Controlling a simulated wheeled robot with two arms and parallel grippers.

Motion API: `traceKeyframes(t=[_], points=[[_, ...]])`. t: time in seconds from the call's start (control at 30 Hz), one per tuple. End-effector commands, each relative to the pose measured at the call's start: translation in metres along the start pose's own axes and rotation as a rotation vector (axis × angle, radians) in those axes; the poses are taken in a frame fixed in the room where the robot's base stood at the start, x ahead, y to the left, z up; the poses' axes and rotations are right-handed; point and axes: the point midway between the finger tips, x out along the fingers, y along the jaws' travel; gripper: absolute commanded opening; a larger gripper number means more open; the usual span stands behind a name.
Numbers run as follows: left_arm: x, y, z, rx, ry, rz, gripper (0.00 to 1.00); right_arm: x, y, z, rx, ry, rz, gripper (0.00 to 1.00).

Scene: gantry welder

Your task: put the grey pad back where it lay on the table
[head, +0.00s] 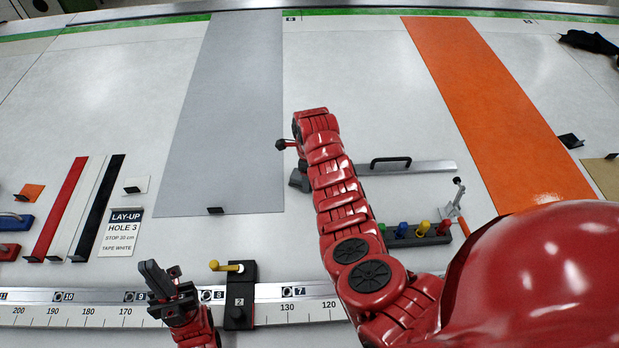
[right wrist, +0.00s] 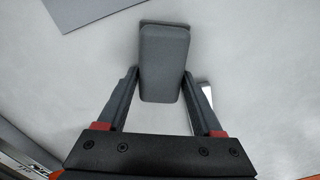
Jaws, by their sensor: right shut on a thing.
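The grey pad (right wrist: 164,62) is a rounded dark grey block in the right wrist view. It sits between the two fingers of my right gripper (right wrist: 161,82), which is shut on it, and its far end sticks out past the fingertips. Pale table surface shows around it; I cannot tell whether the pad touches the table. In the head view my right arm hides most of that gripper, and only a small dark grey part shows left of the arm.
A grey strip (head: 228,120) and an orange strip (head: 485,100) lie on the white table. A steel bar with a black handle (head: 391,162) and a block with coloured pegs (head: 415,234) are right of my arm. A stop block (head: 239,300) is on the ruler rail.

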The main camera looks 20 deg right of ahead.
Motion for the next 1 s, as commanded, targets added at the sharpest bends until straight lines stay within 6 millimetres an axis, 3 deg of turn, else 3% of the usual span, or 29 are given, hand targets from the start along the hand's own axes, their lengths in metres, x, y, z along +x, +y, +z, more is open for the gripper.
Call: traceKeyframes(t=[0.03,0.2,0.67,0.97,1.0], points=[[-0.001,0.000,0.000,0.000,0.000,0.000,0.00,0.002,0.000,0.000,0.000,0.000,0.000,0.69],[0.000,0.000,0.000,0.000,0.000,0.000,0.00,0.001,0.000,0.000,0.000,0.000,0.000,0.98],[-0.005,0.000,0.001,0.000,0.000,0.000,0.00,-0.010,-0.002,0.001,0.001,-0.004,-0.004,0.98],[-0.028,0.001,0.005,0.000,0.000,0.000,0.00,-0.061,-0.002,0.000,0.000,-0.004,-0.006,0.98],[-0.018,0.001,0.003,0.000,-0.001,0.000,0.00,-0.075,0.000,0.001,-0.001,0.000,-0.003,0.98]])
